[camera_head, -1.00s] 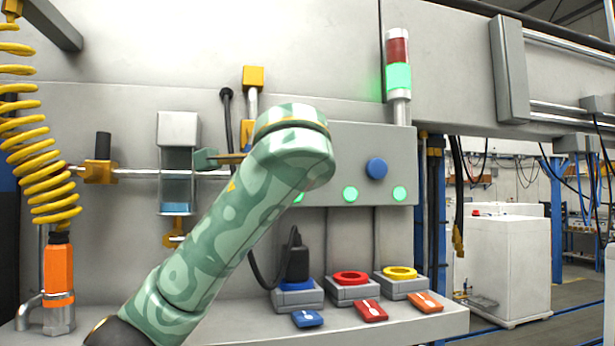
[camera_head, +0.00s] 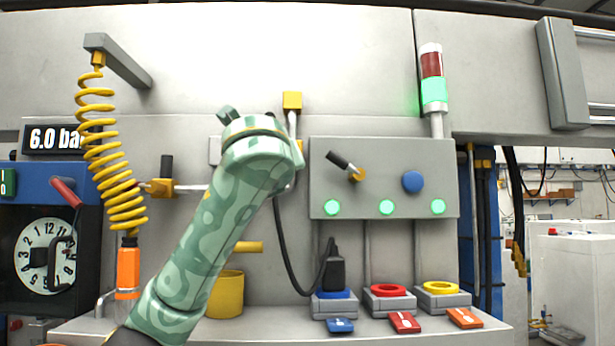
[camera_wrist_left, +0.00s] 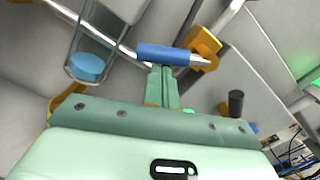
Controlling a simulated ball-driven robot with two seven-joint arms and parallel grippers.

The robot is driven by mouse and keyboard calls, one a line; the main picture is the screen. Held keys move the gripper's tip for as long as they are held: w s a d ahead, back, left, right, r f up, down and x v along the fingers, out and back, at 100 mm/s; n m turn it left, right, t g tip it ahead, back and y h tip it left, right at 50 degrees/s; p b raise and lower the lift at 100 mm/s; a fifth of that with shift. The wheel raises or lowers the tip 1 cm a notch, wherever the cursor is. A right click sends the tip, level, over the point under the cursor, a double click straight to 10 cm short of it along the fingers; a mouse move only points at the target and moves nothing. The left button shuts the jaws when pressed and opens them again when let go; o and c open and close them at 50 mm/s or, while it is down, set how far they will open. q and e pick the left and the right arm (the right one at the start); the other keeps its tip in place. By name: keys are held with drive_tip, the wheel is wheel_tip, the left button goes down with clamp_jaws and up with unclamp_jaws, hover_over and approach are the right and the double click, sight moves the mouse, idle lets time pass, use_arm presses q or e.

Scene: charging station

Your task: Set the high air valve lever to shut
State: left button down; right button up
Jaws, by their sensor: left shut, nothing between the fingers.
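In the left wrist view a lever with a blue grip (camera_wrist_left: 170,54) and a silver stem sits on a yellow valve body (camera_wrist_left: 204,48) on a pipe. My left gripper (camera_wrist_left: 161,74) is shut and empty, with its fingertips right at the blue grip; I cannot tell whether they touch. In the head view my left gripper (camera_head: 228,114) shows only in part beyond my forearm, which hides this lever. Another yellow valve (camera_head: 160,188) with an upright black handle sits on the horizontal pipe to the left. My right gripper is not in view.
A grey panel (camera_head: 385,150) right of my arm carries a black-gripped lever (camera_head: 346,166), a blue button and green lights. A coiled yellow hose (camera_head: 110,150) hangs left. A yellow cup (camera_head: 228,293) and coloured sockets stand on the ledge (camera_head: 270,325). A pressure display (camera_head: 52,139) reads 6.0.

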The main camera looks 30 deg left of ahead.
use_arm(q)
drive_tip(key=shift+s+a+r, duration=0.2)
drive_tip(key=shift+a+r, duration=0.1)
drive_tip(key=shift+r, duration=0.15)
drive_tip(key=shift+s+a+r, duration=0.2)
drive_tip(key=shift+a+r, duration=0.05)
drive_tip(key=shift+r, duration=0.15)
drive_tip(key=shift+a+r, duration=0.1)
drive_tip(key=shift+r, duration=0.1)
